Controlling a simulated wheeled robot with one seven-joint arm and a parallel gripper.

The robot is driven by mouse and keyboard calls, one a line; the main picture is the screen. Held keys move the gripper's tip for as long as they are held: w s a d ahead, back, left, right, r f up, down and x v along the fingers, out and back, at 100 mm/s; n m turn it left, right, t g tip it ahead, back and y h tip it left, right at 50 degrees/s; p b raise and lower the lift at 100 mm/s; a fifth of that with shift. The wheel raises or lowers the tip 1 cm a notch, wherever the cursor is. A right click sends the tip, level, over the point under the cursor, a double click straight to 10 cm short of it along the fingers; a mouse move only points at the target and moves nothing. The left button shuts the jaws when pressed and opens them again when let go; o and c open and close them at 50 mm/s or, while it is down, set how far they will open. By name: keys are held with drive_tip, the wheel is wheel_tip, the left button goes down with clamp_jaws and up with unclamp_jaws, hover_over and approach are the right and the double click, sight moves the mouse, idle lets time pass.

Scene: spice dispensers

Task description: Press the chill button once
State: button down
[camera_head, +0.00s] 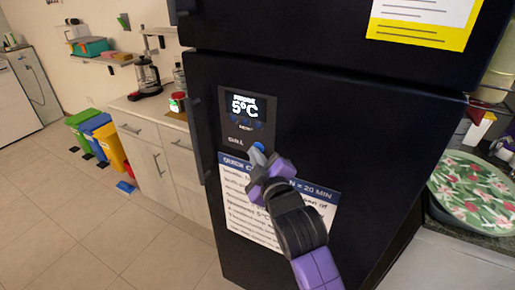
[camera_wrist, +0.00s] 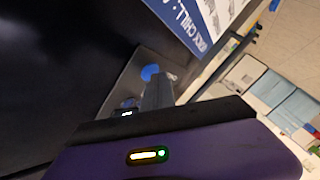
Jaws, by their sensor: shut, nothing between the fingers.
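A dark fridge (camera_head: 350,130) fills the middle of the head view. Its door has a control panel (camera_head: 247,112) with a display reading 5°C and a "CHILL" label (camera_head: 236,141) below it. A blue button (camera_head: 259,147) shows right of that label, partly hidden by my gripper; it also shows in the wrist view (camera_wrist: 150,72). My gripper (camera_head: 257,155) is shut and empty, its tip at or very near the blue button. In the wrist view the closed fingers (camera_wrist: 157,88) point at the button's lower side. I cannot tell whether they touch it.
A paper notice (camera_head: 240,205) is on the door below the panel, partly behind my arm. A yellow-edged sheet (camera_head: 422,22) is on the upper door. A counter (camera_head: 150,112) with a coffee maker stands left, and a floral tray (camera_head: 475,190) lies right.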

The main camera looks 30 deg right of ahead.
idle(0.4)
drive_tip(key=shift+s+a, duration=0.5)
drive_tip(key=shift+a, duration=0.05)
drive_tip(key=s+a, duration=0.1)
drive_tip(key=a, duration=0.1)
drive_tip(key=s+a, duration=0.2)
idle(0.5)
idle(0.7)
